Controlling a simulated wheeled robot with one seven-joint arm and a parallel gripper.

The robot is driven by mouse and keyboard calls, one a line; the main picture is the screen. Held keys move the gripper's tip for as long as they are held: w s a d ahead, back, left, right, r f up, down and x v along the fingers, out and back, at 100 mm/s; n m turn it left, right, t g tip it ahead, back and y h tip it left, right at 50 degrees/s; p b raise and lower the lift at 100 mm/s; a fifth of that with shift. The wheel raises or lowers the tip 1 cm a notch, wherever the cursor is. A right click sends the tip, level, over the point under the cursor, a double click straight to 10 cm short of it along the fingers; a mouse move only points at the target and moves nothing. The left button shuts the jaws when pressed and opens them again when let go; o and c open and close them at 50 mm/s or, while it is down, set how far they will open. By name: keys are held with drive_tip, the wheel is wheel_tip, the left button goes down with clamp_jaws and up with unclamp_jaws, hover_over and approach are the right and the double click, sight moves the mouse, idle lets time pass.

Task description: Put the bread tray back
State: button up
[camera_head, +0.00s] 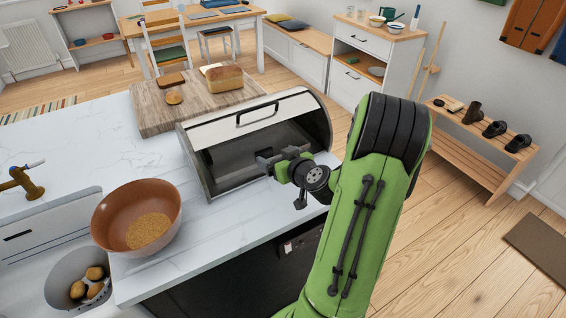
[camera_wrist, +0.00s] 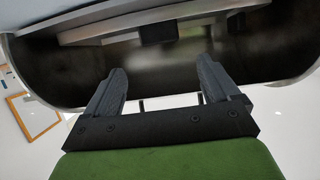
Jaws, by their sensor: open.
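The bread box (camera_head: 207,185) stands on the white counter with its front open and its pale lid (camera_head: 240,122) raised, a dark handle on it. A grey flat surface (camera_head: 232,152) shows inside; I cannot tell whether it is the bread tray or the box floor. My gripper (camera_head: 268,163) is at the box's open front, on its right side. In the wrist view my gripper (camera_wrist: 160,82) is open with nothing between its fingers, pointing into the dark interior (camera_wrist: 75,62). A pale flat strip with a dark block crosses the top of that view.
A wooden board (camera_head: 155,112) with a bread loaf (camera_head: 224,78) and slices lies behind the box. A brown bowl (camera_head: 108,222) of grain stands at the front left, beside a container of potatoes (camera_head: 62,268). The counter left of the box is clear.

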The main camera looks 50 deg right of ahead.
drive_tip(key=s+a+r+n+g+y, duration=0.2)
drive_tip(key=a+n+g+y, duration=0.1)
drive_tip(key=a, duration=0.9)
drive_tip(key=s+a+r+n+g+y, duration=0.2)
drive_tip(key=s+a+r+n, duration=0.1)
drive_tip(key=a, duration=0.8)
drive_tip(key=s+a+r+m+g, duration=0.1)
drive_tip(key=s+a+r, duration=0.1)
drive_tip(key=s, duration=0.5)
drive_tip(key=s+a+r+m+g+h, duration=0.1)
drive_tip(key=s+a+r, duration=0.1)
drive_tip(key=s, duration=0.4)
drive_tip(key=shift+s+a+m, duration=0.3)
drive_tip(key=shift+s+a, duration=0.1)
drive_tip(key=shift+a, duration=0.2)
drive_tip(key=shift+r+p, duration=0.55)
drive_tip(key=shift+r, duration=0.1)
